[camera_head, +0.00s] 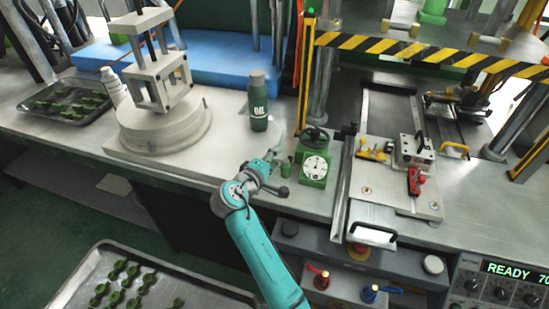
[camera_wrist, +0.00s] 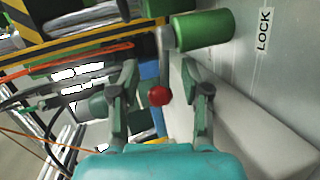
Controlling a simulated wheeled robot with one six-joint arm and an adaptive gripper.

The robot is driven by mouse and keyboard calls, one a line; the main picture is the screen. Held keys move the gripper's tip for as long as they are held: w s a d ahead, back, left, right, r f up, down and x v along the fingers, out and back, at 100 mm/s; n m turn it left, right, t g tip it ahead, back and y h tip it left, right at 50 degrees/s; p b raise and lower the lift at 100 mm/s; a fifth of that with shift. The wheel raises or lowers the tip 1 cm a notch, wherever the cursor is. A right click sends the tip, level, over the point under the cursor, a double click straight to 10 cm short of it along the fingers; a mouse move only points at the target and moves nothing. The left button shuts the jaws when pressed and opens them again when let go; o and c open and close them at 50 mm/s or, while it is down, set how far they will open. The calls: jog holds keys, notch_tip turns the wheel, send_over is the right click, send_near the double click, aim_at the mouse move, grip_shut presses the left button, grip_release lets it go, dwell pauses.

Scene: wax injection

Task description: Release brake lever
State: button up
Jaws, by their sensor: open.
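In the wrist view a red ball knob (camera_wrist: 159,95) shows between the two fingers of my gripper (camera_wrist: 160,66), with gaps on both sides. A thin rod runs up from the knob toward a green cylinder (camera_wrist: 203,31) beside a grey surface marked LOCK (camera_wrist: 264,31). The knob and rod look like the brake lever. The fingers are spread apart and hold nothing. Whether they touch the rod I cannot tell. In the head view my gripper (camera_head: 277,160) is over the bench's front part, left of a green dial gauge (camera_head: 314,168). The red knob cannot be made out there.
A green OIL bottle (camera_head: 258,105) stands behind my gripper. A round pale base (camera_head: 165,135) with a frame is at left. A clamp fixture (camera_head: 408,150) with a red handle is at right, under a striped bar (camera_head: 420,52). A tray (camera_head: 85,270) of green parts is front left.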

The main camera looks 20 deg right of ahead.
jog(key=v, duration=1.1)
jog(key=shift+s, duration=0.15)
jog(key=shift+a, duration=0.15)
